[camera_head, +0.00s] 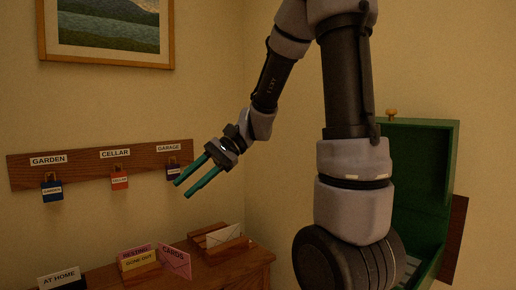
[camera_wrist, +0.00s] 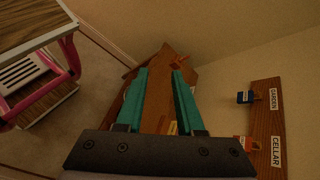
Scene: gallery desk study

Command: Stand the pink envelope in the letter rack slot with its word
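The pink envelope (camera_head: 174,261), marked CARDS, stands tilted on the wooden desk (camera_head: 232,263) in the head view. Its foot is hard to make out, so I cannot tell what holds it up. Behind it is a wooden letter rack (camera_head: 208,228) with a white envelope (camera_head: 224,235) in it. My gripper (camera_head: 182,190) has two teal fingers held apart with nothing between them, in the air above the desk. The wrist view also shows the open gripper (camera_wrist: 161,71), with part of the desk beyond it. The pink envelope is not clear there.
A yellow GONE OUT card (camera_head: 138,261), a RESTING card (camera_head: 134,250) and an AT HOME card (camera_head: 58,278) stand left on the desk. A wall board (camera_head: 84,178) carries padlocks under GARDEN, CELLAR and GARAGE. A green open box (camera_head: 448,190) stands at right.

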